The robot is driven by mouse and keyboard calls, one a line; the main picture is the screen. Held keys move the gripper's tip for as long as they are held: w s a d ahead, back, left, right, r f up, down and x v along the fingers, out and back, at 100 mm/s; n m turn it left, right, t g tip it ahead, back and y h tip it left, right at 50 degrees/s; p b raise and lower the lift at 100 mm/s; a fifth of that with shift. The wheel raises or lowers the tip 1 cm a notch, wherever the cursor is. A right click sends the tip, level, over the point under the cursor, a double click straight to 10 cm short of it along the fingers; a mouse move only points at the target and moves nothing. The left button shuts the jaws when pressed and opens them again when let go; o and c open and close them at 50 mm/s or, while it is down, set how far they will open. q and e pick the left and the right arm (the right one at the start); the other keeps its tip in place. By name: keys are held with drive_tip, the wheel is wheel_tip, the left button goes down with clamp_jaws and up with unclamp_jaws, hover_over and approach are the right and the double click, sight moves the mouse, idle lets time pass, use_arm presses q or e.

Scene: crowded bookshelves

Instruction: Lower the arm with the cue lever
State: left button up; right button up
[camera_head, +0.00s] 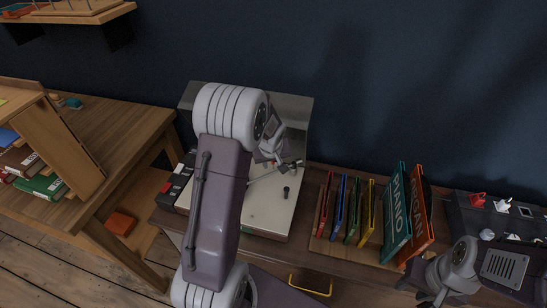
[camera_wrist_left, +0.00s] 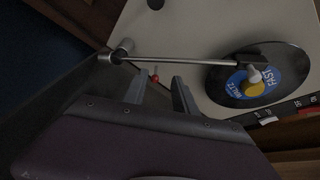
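The cream turntable (camera_head: 268,212) stands on the cabinet, partly hidden behind my left arm in the head view. In the left wrist view, its silver tonearm (camera_wrist_left: 185,60) reaches from the pivot to over the black record (camera_wrist_left: 228,88), which has a blue label. I cannot tell whether the tip touches the record. The small red-tipped cue lever (camera_wrist_left: 154,78) stands near the pivot. My left gripper (camera_wrist_left: 158,88) is open, its fingers apart close to the lever; I cannot tell whether they touch it. My right gripper (camera_head: 432,292) is low at the right, away from the turntable.
Several thin coloured sleeves (camera_head: 349,205) stand right of the turntable, beside a teal PIANO book (camera_head: 396,215) and an orange book (camera_head: 417,218). A dark tray (camera_head: 475,215) of small items lies further right. A wooden desk (camera_head: 115,140) is at the left.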

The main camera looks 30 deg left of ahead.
sight(273, 162)
use_arm(q)
drive_tip(key=w+f, duration=0.1)
drive_tip(key=w+a+f, duration=0.1)
drive_tip(key=f, duration=0.1)
drive_tip(key=w+a+f, duration=0.1)
drive_tip(key=w, duration=0.1)
drive_tip(key=shift+f, duration=0.35)
drive_tip(key=shift+s, duration=0.1)
